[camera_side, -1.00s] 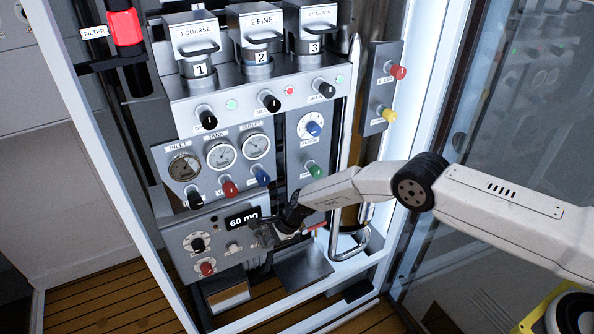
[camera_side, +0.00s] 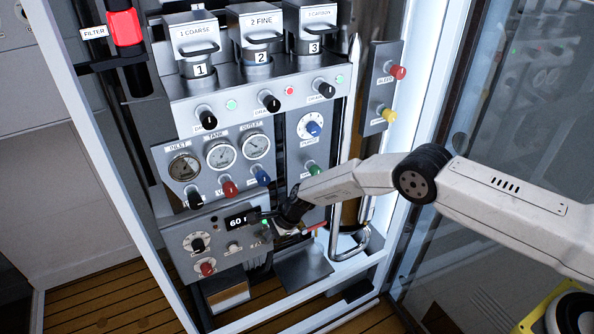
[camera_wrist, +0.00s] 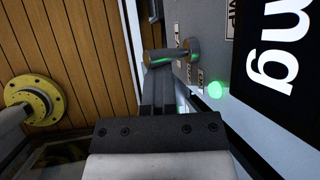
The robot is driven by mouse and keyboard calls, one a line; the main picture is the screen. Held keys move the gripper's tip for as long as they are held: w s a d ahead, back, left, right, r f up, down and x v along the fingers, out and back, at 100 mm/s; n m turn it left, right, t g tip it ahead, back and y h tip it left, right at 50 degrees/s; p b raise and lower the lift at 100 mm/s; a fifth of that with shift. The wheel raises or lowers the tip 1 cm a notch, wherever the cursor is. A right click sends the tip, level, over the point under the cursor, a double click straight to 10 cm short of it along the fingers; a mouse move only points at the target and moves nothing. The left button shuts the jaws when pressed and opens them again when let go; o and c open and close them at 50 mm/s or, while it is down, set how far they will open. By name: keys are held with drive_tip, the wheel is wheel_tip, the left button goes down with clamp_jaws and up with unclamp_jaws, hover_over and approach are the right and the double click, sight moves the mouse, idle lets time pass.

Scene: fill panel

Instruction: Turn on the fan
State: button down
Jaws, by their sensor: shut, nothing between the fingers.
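A small metal toggle switch (camera_wrist: 172,54) sticks out from the lower grey control panel (camera_side: 190,226) in the wrist view. Small labels beside it are too oblique to read, so I cannot tell whether one says fan. A green light (camera_wrist: 215,90) glows next to the switch; it also shows in the side view (camera_side: 265,222). My gripper (camera_wrist: 159,82) is shut and empty, with its fingertips right at the lever; I cannot tell whether they touch. In the side view my gripper (camera_side: 270,216) is in front of the panel's right part and hides some of it.
A display (camera_side: 242,219) reading in mg sits left of my gripper, with a black knob (camera_side: 197,244) and a red knob (camera_side: 207,268) further left. Coloured valve knobs and gauges (camera_side: 222,154) are above. A metal tray (camera_side: 302,267) lies below, and a bent pipe (camera_side: 350,250) stands to the right.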

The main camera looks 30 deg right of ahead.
drive_tip(key=shift+w+a+r, duration=0.1)
drive_tip(key=shift+a+r, duration=0.1)
drive_tip(key=shift+r, duration=0.1)
drive_tip(key=shift+a+r, duration=0.1)
drive_tip(key=shift+r, duration=0.75)
drive_tip(key=d+v, duration=0.1)
drive_tip(key=v, duration=0.6)
drive_tip(key=shift+s+f, duration=0.3)
drive_tip(key=shift+f, duration=0.05)
drive_tip(key=shift+d, duration=0.1)
drive_tip(key=shift+r, duration=0.1)
idle(0.4)
